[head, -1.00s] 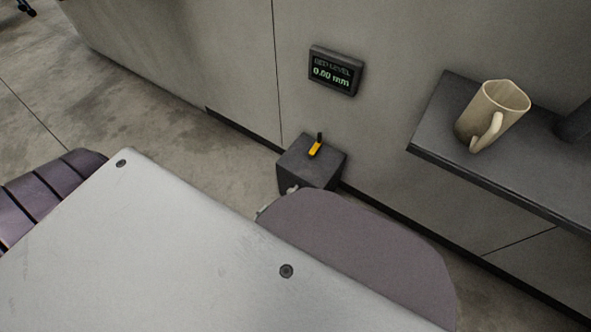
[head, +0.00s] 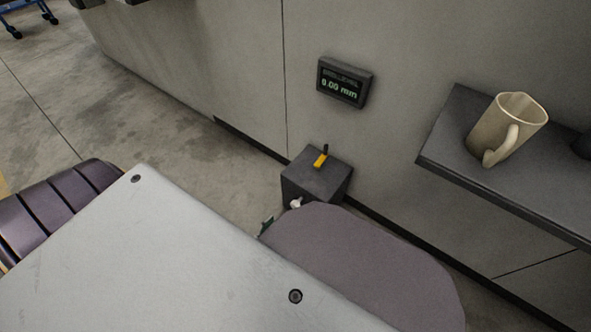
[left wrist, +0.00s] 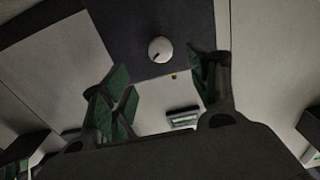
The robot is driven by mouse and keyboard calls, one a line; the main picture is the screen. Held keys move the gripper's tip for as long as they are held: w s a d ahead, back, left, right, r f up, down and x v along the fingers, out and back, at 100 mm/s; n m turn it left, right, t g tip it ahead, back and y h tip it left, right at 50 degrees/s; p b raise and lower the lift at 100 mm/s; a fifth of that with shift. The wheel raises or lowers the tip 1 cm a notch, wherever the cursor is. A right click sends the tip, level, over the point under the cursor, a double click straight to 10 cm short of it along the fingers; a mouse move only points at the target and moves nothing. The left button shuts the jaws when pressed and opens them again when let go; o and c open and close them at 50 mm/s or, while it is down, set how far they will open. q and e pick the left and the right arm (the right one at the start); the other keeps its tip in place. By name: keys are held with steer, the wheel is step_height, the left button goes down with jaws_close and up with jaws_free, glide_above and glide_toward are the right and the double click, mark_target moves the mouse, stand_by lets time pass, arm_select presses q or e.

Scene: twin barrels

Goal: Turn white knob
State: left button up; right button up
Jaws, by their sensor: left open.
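The white knob (left wrist: 160,50) is round with a dark mark on its face. In the left wrist view it sits on the dark face of a box (left wrist: 118,25), above and between the fingers of my left gripper (left wrist: 166,88). The gripper is open, with green pads, and the knob looks apart from both fingers. In the head view a bit of the knob (head: 296,203) shows low on the dark box (head: 318,172), just above my arm. One green fingertip of my left gripper (head: 266,226) shows left of the knob; the rest is hidden. My right gripper is not in view.
A yellow-marked lever (head: 321,160) stands on top of the box. A bed level display (head: 344,83) reading 0.00 mm is on the wall. A dark shelf (head: 450,125) at right holds a beige mug (head: 507,130). Bare floor (head: 150,110) lies to the left.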

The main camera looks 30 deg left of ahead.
mark_target(294, 208)
arm_select(q)
steer(key=w+b, duration=0.1)
steer(key=w, duration=0.3)
steer(key=w+b, duration=0.1)
steer(key=w, duration=0.3)
steer(key=w+d+b, duration=0.1)
steer(key=w, duration=0.3)
steer(key=shift+w, duration=0.25)
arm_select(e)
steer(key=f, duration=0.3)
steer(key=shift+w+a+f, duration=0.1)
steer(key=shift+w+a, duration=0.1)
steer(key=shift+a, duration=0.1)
arm_select(q)
steer(key=shift+c, duration=1)
steer(key=c, duration=0.8)
